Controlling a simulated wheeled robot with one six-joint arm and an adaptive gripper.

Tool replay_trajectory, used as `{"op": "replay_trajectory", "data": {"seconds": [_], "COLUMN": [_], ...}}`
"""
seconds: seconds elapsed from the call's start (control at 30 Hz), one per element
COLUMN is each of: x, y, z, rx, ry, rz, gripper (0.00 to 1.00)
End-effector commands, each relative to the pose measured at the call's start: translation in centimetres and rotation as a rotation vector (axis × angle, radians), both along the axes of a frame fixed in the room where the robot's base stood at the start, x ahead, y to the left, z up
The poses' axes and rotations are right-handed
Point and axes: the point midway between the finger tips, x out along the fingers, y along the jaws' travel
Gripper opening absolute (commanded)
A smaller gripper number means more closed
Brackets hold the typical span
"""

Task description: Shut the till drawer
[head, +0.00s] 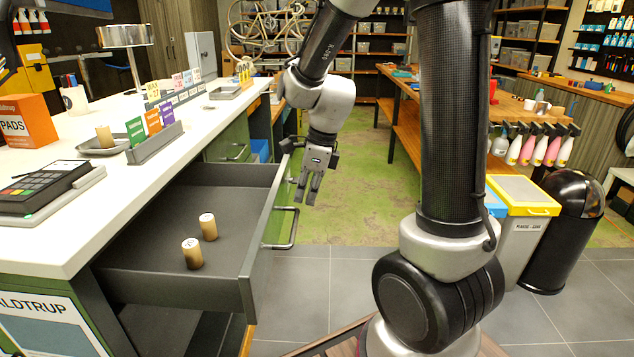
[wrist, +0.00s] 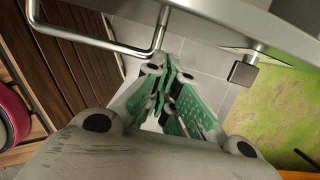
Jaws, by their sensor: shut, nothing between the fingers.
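The till drawer (head: 150,272) stands pulled well out from under the white counter in the head view. It is dark grey, and two small tan rolls with white tops (head: 208,227) stand upright inside it. Its front panel (head: 262,240) faces right and carries a metal bar handle (head: 292,228). My gripper (head: 306,200) is shut and empty, pointing down just outside the front panel, beyond the handle. In the wrist view my gripper (wrist: 168,105) shows its green pads together, with the bar handle (wrist: 150,48) close by at the top. I cannot tell whether it touches the drawer.
The white counter (head: 215,118) holds a card terminal (head: 45,188), an orange box and a leaflet holder. A yellow-lidded bin (head: 525,195) and a black bin (head: 570,225) stand at the right.

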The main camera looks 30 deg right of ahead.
Motion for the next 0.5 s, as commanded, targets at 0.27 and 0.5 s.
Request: {"op": "replay_trajectory", "data": {"seconds": [0.27,0.5], "x": [1.0,1.0], "y": [1.8,1.8], "z": [0.0,0.0], "rx": [0.000,0.000], "ry": [0.001,0.001], "rz": [0.000,0.000], "gripper": [0.00,0.00]}}
